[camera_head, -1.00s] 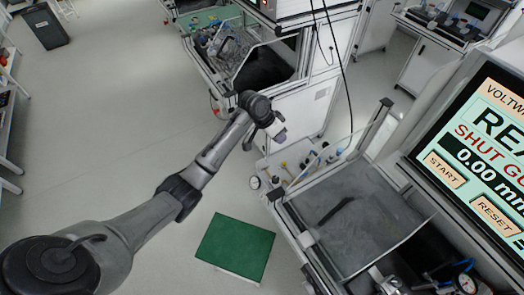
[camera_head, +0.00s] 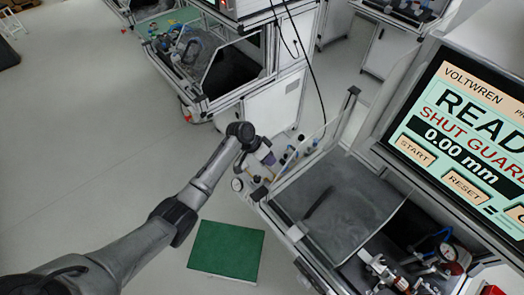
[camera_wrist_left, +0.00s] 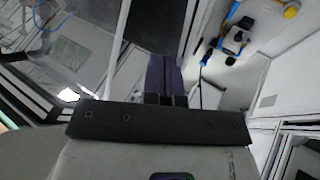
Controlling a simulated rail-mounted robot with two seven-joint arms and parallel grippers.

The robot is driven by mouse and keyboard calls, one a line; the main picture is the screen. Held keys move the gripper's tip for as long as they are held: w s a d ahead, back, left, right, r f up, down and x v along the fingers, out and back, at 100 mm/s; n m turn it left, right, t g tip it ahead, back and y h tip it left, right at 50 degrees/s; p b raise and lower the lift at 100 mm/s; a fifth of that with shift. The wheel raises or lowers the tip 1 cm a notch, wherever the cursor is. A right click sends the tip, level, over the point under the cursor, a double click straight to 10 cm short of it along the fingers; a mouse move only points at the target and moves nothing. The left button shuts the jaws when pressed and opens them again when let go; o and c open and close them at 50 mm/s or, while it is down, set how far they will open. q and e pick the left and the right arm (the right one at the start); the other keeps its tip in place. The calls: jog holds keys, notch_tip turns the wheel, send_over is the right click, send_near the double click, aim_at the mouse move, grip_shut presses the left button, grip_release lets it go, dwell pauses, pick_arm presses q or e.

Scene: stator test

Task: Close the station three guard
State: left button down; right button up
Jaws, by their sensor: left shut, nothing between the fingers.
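The near station bears a screen (camera_head: 465,130) that reads "SHUT GUARD" and "0.00 mm". Its guard appears to be the grey see-through panel (camera_head: 355,225) with a dark bar handle (camera_head: 318,202). Right of the panel, the fixture with a dial gauge (camera_head: 447,251) is uncovered. No station number is legible. My left gripper (camera_head: 268,160) is at the far left corner of this station, apart from the handle. In the left wrist view its purple fingers (camera_wrist_left: 165,75) are together and empty. My right gripper is not in view.
A green mat (camera_head: 227,250) lies on the floor. Another station (camera_head: 215,70) stands at the back. The floor at left is open.

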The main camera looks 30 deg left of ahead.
pick_arm(q)
jog(key=shift+s+d+r+p, duration=0.1)
jog(key=shift+s+d+p, duration=0.2)
jog(key=shift+d, duration=0.5)
jog(key=shift+s+d+p, duration=0.15)
jog(key=shift+s+d, duration=0.1)
jog(key=shift+d, duration=0.55)
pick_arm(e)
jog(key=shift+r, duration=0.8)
